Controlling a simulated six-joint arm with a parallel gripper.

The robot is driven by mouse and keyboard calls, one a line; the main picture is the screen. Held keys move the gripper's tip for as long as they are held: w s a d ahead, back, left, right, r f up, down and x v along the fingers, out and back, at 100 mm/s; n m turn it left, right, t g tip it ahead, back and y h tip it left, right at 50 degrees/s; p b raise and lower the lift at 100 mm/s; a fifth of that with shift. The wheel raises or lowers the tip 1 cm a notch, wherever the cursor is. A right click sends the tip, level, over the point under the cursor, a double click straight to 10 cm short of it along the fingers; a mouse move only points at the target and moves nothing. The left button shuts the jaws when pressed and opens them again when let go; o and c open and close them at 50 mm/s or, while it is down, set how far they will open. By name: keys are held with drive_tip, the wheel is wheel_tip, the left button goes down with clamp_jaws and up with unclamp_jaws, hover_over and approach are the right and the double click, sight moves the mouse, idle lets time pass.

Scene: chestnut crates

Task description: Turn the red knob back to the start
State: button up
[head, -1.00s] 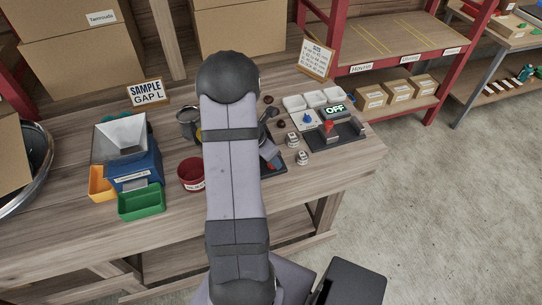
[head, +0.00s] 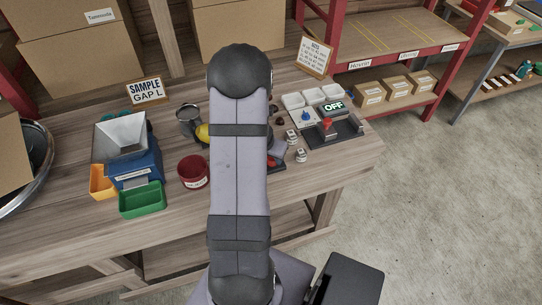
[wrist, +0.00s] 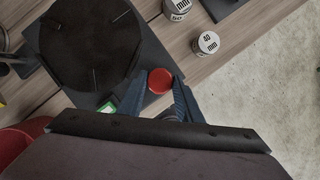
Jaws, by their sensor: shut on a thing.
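The red knob (wrist: 160,81) is a round red disc on a dark plate (wrist: 62,76) in the wrist view. My gripper (wrist: 158,88) has its two dark blue fingers on either side of the knob, shut on it. Beside the knob on the same plate is a large black round part (wrist: 90,42) with light marks. A small green display (wrist: 107,107) shows at the plate's near edge, partly hidden by a finger. In the head view my arm covers most of this device, and only a bit of red (head: 276,164) shows at its right edge.
Two small cylinders marked in mm (wrist: 206,43) (wrist: 177,9) stand right of the plate. A panel reading OFF (head: 333,107) with a red-topped lever (head: 327,124) lies further right. A red cup (head: 193,172) and a blue hopper unit (head: 135,165) stand left.

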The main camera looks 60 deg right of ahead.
drive_tip(key=o, duration=1)
drive_tip(key=shift+r, duration=0.1)
drive_tip(key=shift+p+v, duration=1.7)
drive_tip(key=shift+v, duration=1.95)
